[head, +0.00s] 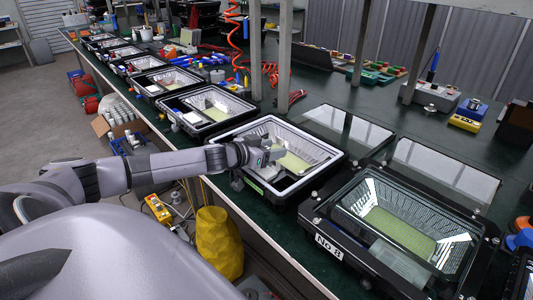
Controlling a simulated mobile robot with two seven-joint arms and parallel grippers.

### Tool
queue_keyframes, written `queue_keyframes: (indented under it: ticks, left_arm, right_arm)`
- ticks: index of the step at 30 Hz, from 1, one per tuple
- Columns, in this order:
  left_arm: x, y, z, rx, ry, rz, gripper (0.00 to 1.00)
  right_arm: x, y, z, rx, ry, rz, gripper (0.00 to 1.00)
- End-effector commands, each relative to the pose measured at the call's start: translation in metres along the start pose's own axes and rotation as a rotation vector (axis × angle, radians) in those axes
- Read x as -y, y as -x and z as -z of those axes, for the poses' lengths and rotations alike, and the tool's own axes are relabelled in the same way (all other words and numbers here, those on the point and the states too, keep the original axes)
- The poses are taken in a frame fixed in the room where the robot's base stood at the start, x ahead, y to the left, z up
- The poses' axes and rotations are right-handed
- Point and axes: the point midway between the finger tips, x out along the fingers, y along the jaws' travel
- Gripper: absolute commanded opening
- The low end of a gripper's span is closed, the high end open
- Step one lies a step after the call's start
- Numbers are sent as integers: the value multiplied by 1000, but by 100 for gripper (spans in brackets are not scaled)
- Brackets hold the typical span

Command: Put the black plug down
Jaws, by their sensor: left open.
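My left gripper (274,156) is over the open floodlight housing (325,147) in the middle of the bench, near the housing's left side. The sensed jaws are open, though the fingertips are small and partly hidden by the gripper body. I cannot make out the black plug for certain; it may be hidden by the gripper or lost against the dark housing. The housing has a pale rim and a yellowish panel inside. My right gripper is not in view.
A glass-covered housing in a black frame marked No 8 (328,246) stands at the right. Glass panes (445,168) lie behind. More open housings (205,108) line the bench to the back left. A yellow vase-like object (218,243) stands below the bench's front edge.

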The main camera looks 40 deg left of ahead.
Motion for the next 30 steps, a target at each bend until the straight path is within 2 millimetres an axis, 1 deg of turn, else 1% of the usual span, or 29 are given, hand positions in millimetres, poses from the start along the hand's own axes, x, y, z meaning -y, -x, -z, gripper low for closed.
queue_keyframes:
  ticks: [4,5,6,8,9,19,23,26,30]
  left_arm:
    - [0,0,0,0,0,0,51]
    - [0,0,0,0,0,0,45]
    - [0,0,0,0,0,-1,32]
    - [0,0,0,0,0,-1,12]
    - [0,0,0,0,0,0,0]
    - [0,0,0,0,0,0,0]
    - [0,1,4,-1,0,-1,0]
    - [0,4,12,-2,-3,-1,0]
    - [0,10,33,-3,-4,-1,0]
  right_arm:
    - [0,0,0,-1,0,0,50]
    - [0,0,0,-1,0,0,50]
    - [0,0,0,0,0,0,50]
    - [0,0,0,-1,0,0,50]
    - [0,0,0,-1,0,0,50]
    - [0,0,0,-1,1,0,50]
    - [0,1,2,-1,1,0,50]
    - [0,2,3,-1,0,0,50]
    - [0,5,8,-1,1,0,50]
